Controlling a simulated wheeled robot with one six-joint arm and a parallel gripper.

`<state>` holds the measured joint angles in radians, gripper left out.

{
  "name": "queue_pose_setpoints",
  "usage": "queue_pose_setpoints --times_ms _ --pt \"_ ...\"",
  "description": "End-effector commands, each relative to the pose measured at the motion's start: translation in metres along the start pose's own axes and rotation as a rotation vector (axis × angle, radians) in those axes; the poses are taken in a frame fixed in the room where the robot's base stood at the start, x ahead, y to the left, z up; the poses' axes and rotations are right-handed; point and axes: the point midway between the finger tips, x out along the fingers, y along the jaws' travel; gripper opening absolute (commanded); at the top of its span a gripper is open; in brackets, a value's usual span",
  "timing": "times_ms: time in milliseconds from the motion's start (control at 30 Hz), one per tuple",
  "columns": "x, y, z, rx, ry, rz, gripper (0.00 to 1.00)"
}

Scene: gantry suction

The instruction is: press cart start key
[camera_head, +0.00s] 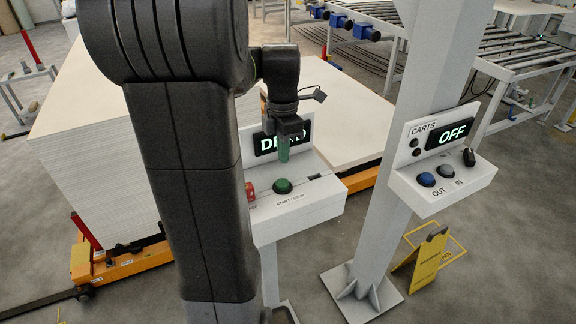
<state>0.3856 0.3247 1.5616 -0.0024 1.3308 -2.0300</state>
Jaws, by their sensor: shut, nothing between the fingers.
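The carts panel (408,181) is a white box on a grey post, with a lit display (449,135) reading OFF. No key there is legibly marked start. A second white panel (300,212) has a green button (283,186) marked START / STOP. My gripper (283,158) is shut and empty, pointing down above the green button, apart from it. It partly hides that panel's lit display (266,142). The carts panel is to its right.
A red button (250,191) sits left of the green one, partly hidden by my arm. Stacked pale boards (95,165) on an orange cart stand behind. The grey post (383,240) and a yellow floor sign (430,258) are at right. Grey floor is open at lower right.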

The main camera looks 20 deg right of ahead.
Motion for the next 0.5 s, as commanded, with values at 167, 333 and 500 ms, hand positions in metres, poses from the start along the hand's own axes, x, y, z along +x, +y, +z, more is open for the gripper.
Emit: queue_pose_setpoints --times_ms 167,333,500 --pt "-0.037 0.001 0.001 -0.001 -0.003 0.004 0.0" --pt "-0.057 0.001 0.001 -0.001 -0.002 0.002 0.0" --pt "-0.063 0.001 0.001 -0.001 -0.002 0.001 0.0"
